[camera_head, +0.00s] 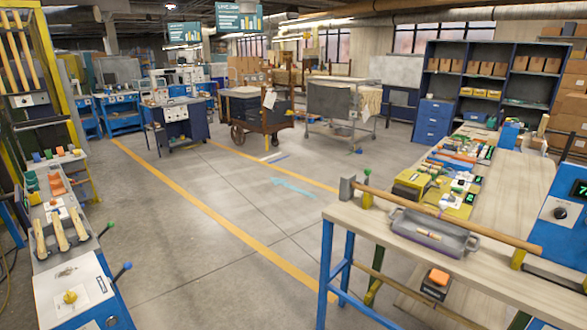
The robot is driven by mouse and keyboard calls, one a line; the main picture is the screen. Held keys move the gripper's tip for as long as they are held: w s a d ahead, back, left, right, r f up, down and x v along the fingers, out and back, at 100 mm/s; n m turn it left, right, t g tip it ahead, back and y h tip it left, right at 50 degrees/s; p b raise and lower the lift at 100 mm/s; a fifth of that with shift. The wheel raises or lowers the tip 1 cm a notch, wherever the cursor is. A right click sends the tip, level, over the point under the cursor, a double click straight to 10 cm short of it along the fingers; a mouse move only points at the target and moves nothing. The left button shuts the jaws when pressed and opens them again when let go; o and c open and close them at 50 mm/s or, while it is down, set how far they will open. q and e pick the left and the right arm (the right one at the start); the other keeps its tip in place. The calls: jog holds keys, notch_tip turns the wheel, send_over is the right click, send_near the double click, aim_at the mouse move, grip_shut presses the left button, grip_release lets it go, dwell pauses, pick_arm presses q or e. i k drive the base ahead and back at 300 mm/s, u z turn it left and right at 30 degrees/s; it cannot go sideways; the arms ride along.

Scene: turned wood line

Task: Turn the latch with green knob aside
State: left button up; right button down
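A green knob (367,172) sits on a short upright stem by the left end of a long wooden bar (460,217) at the right bench. Another green knob (110,225) tips a short lever at the right edge of the left workstation. A lever with a blue knob (127,266) is just in front of it. Which green knob belongs to the latch I cannot tell for sure. Neither gripper shows in the head view, and nothing is seen touching either knob.
A grey tray (413,243) stands on the right bench (345,213) beside the wooden bar. The left workstation holds a grey tray with wooden pieces (60,231) and a yellow knob (70,297). The concrete floor (215,255) between them is clear.

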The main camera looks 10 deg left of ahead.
aim_at(368, 171)
jog(key=u, duration=0.85)
jog(key=i, duration=4.35)
jog(key=z, duration=4.1)
jog(key=i, duration=0.55)
jog(key=z, duration=0.1)
